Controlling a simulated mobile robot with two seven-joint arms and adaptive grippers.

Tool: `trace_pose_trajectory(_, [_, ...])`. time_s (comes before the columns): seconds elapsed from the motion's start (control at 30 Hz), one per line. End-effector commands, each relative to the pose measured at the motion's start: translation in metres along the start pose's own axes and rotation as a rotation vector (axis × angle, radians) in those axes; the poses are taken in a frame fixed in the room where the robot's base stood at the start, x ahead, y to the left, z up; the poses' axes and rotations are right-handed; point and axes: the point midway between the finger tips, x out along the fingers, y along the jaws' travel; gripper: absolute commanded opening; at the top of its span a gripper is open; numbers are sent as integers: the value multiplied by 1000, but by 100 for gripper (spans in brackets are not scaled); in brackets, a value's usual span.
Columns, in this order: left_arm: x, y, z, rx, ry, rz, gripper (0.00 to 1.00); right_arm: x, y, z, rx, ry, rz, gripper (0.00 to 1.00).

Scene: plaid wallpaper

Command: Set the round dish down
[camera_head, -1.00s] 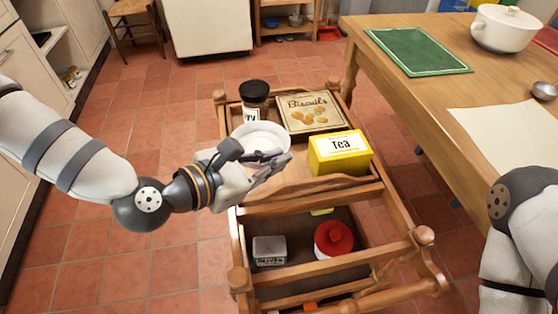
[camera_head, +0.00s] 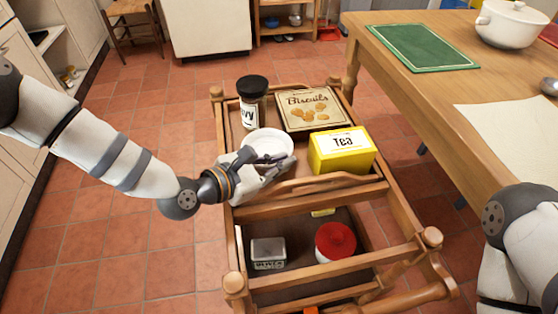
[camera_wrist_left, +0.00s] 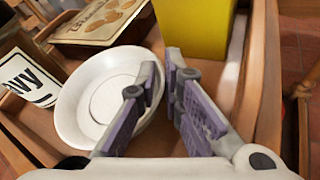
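The round dish (camera_head: 267,142) is white and shallow. It appears to sit upright on the top tier of the wooden trolley (camera_head: 226,121), between the dark-lidded jar and the yellow tea box; in the left wrist view (camera_wrist_left: 78,112) it fills the left middle. My left gripper (camera_head: 284,164) is at the dish's near right edge. In the left wrist view its fingers (camera_wrist_left: 163,72) stand apart around the rim, one over the dish and one outside, with a gap between rim and outer finger. My right gripper is out of view; only part of that arm shows.
The jar (camera_head: 251,106), biscuits box (camera_head: 312,108) and tea box (camera_head: 341,153) crowd the top tier. The lower tier holds a red-lidded pot (camera_head: 335,242) and a grey tin (camera_head: 268,253). A wooden table (camera_head: 455,121) stands to the right.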

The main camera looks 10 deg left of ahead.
Motion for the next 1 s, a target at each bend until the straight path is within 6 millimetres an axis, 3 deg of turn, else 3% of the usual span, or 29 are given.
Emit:
trace_pose_trajectory(0.03, [0,0,-1,-1,3,-1,21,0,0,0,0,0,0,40])
trace_pose_trajectory(0.07, [0,0,-1,-1,3,-1,28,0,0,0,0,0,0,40])
trace_pose_trajectory(0.47, [-6,2,4,0,2,0,28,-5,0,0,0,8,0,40])
trace_pose_trajectory(1.0, [-112,2,4,-1,2,3,28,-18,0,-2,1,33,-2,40])
